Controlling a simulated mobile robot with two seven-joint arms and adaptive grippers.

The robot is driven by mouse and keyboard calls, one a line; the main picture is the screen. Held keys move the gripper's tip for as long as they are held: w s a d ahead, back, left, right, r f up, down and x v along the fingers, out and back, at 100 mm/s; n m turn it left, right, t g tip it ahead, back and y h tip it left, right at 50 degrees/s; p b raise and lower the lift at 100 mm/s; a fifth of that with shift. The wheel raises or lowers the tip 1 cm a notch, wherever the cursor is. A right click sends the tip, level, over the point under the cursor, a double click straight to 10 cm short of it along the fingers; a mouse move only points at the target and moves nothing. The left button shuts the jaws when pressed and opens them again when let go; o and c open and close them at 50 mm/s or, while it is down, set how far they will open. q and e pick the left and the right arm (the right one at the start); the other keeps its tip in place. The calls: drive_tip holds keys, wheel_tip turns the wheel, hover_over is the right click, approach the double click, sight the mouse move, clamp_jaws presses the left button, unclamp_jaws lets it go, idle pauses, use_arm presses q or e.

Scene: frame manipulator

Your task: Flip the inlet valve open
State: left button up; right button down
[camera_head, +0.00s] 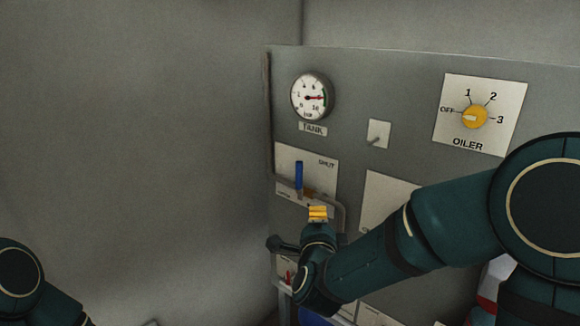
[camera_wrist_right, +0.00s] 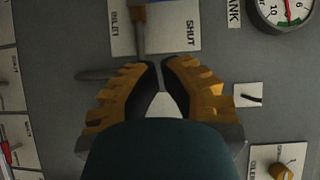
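The inlet valve has a blue handle (camera_head: 299,176) standing upright in front of a white plate (camera_head: 325,182) marked SHUT at its upper right. A brownish stem and a grey pipe (camera_head: 342,215) run from its lower end. My right gripper (camera_head: 318,211), with yellow finger pads, is just below and right of the handle, apart from it. In the right wrist view its fingertips (camera_wrist_right: 162,64) are drawn together with nothing seen between them. There, only a sliver of the blue handle shows at the top edge, above the brown stem (camera_wrist_right: 138,32). My left gripper is out of view.
The grey panel carries a tank gauge (camera_head: 312,96), a small toggle switch (camera_head: 377,135) and an oiler knob (camera_head: 474,117) pointing to OFF. My right forearm covers the lower right panel. The left side is bare wall (camera_head: 140,130).

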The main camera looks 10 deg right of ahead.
sight(299, 181)
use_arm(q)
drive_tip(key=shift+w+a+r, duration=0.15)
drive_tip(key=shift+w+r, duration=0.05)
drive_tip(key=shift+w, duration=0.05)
use_arm(e)
drive_tip(key=shift+w+d+r+m, duration=0.15)
drive_tip(key=shift+r+m, duration=0.25)
drive_tip(key=shift+r, duration=0.55)
use_arm(q)
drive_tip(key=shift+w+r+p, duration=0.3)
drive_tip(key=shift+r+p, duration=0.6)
drive_tip(key=shift+p, duration=0.05)
use_arm(e)
drive_tip(key=w+a+x, duration=0.1)
drive_tip(key=a+x, duration=0.1)
drive_tip(key=x, duration=1)
drive_tip(key=shift+w+a+r, duration=0.2)
drive_tip(key=shift+w, duration=0.1)
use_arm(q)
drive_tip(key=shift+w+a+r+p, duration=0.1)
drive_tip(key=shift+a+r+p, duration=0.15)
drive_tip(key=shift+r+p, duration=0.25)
use_arm(e)
drive_tip(key=shift+w+a+r+n, duration=0.15)
drive_tip(key=shift+w+n, duration=0.05)
drive_tip(key=shift+n, duration=0.1)
